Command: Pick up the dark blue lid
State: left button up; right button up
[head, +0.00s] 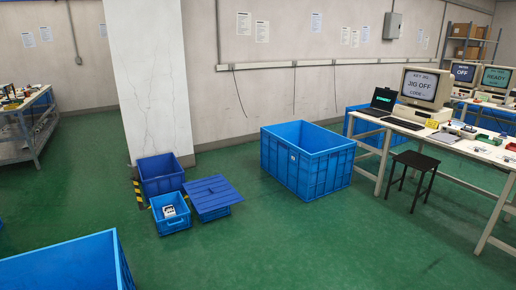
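A dark blue lid (212,193) lies flat, a little askew, on top of a small blue crate (218,214) on the green floor near the white pillar. It covers most of that crate's top, so the inside is hidden. Just left of it stands a small open blue crate (171,226) with a white item (169,211) inside. Behind these is another dark blue crate (160,177) against the pillar foot. Neither of my grippers shows in the head view.
A large blue crate (296,177) stands right of the lid. Another large blue bin (68,265) is at the near left. A workbench (440,141) with monitors and a black stool (415,163) are at right. The green floor (260,250) in front is clear.

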aim_at(211, 194)
jog(key=i+u, duration=0.1)
jog(key=i, duration=0.5)
jog(key=i+u, duration=0.15)
jog(key=i, duration=0.45)
jog(key=i+l+u, duration=0.1)
jog(key=i, duration=0.5)
jog(key=i+l+u, duration=0.15)
jog(key=i, duration=0.45)
jog(key=i+u, duration=0.15)
jog(key=i, duration=0.4)
jog(key=i+l+u, duration=0.15)
jog(key=i, duration=0.4)
jog(key=i+l+u, duration=0.1)
jog(key=i+l, duration=0.15)
jog(key=i, duration=0.3)
